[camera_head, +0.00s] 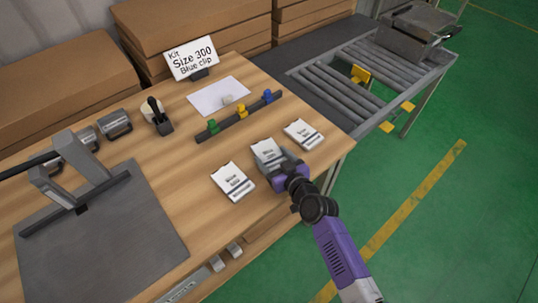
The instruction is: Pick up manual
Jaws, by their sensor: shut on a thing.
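Three white manuals lie in a slanting row near the right edge of the wooden table: a left one (233,181), a middle one (267,151) and a right one (303,133). My gripper (279,164) is at the middle manual, shut on its near edge. The fingertips are small and partly hidden by the gripper body. I cannot tell whether the middle manual is lifted off the table. The left and right manuals lie apart from the gripper.
A rail with green, yellow and blue clips (239,117) lies behind the manuals. A grey press plate (100,240) fills the left. A roller conveyor (345,85) adjoins at right. Green floor is open.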

